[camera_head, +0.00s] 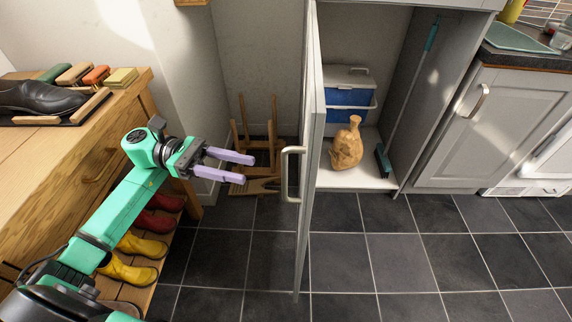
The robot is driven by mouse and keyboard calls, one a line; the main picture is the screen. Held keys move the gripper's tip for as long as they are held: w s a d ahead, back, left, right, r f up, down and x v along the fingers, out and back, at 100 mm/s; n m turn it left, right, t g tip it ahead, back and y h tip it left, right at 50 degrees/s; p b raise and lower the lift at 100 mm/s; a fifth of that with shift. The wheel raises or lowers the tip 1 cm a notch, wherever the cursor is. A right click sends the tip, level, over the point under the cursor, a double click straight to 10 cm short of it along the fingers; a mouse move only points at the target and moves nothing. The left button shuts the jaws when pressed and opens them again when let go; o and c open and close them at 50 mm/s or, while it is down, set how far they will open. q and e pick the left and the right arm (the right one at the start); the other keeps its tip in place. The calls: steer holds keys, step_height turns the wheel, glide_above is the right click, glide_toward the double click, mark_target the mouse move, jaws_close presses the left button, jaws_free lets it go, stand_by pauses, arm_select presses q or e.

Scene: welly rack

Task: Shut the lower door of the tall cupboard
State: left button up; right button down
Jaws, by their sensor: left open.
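The tall cupboard's lower door (309,130) is grey and stands wide open, seen nearly edge-on and pointing out into the room. Its metal bar handle (287,174) is on the left face. The cupboard (411,90) is open to the right of the door. Inside it are a blue and white cool box (346,97), a brown lumpy bag or gourd (346,146) and a teal-handled broom (409,93). My left gripper (253,169) is open and empty, with its lilac fingers pointing right, to the left of the handle and apart from it. My right gripper is out of view.
A wooden bench (62,178) with a black shoe (45,97) and several brushes on top stands at the left. Red and yellow wellies (140,246) are below it. A wooden stool or rack (256,150) lies behind the door. The tiled floor (400,265) in front is clear.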

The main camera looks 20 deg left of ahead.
mark_target(285, 195)
arm_select(q)
steer(key=d+p, duration=0.1)
steer(key=d, duration=0.8)
steer(key=shift+d+r+p, duration=0.1)
steer(key=shift+d+p, duration=0.25)
steer(key=shift+p, duration=0.05)
jaws_close()
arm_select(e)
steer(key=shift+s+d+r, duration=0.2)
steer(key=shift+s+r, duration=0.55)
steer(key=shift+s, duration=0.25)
